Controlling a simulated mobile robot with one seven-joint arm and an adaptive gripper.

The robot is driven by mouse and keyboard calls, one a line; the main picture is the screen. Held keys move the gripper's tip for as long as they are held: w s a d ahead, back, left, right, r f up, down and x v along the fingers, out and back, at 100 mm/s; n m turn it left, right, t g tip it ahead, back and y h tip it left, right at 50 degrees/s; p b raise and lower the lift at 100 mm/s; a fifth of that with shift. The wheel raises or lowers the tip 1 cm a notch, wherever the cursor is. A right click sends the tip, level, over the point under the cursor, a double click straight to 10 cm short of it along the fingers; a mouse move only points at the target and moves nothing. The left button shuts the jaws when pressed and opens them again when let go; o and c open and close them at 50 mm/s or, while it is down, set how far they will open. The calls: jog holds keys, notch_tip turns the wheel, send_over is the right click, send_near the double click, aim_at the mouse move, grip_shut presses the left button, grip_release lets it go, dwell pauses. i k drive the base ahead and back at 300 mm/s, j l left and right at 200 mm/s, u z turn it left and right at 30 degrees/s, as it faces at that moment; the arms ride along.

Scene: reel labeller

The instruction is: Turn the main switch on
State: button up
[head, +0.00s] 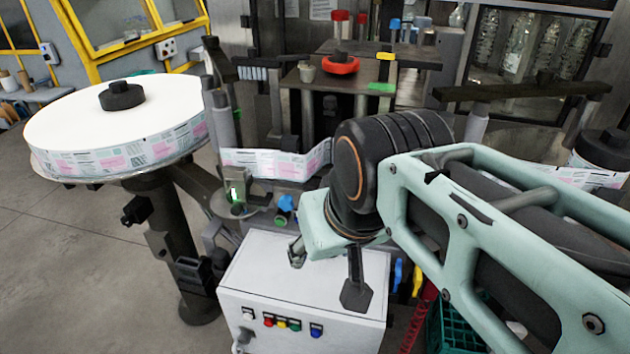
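A white control box (262,280) stands at the lower middle in the head view. Its front face carries a row of small coloured buttons (282,323), a white one at the left (248,315) and a grey knob-like part (243,338) low at the left edge. I cannot tell for sure which of these is the main switch. My gripper (327,278) hangs over the top of the box from the pale green wrist. One dark finger part and one metallic part show apart from each other. The rest is hidden by the wrist, so its opening is unclear. I see nothing held.
A large label reel (115,125) on a dark stand is at the left. The labeller with its label strip (275,163) stands behind the box. A green crate (455,325) and coloured cables are to the right of the box. Open floor (75,270) lies at the lower left.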

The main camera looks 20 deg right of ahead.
aim_at(390, 317)
jog(key=k+l, duration=0.15)
jog(key=l, duration=0.15)
jog(key=k+l, duration=0.15)
jog(key=l, duration=0.2)
jog(key=k+l, duration=0.15)
jog(key=l, duration=0.15)
jog(key=i+l+u, duration=0.45)
jog(key=l, duration=0.15)
jog(key=k, duration=0.2)
jog(key=j+z, duration=0.25)
jog(key=j, duration=0.1)
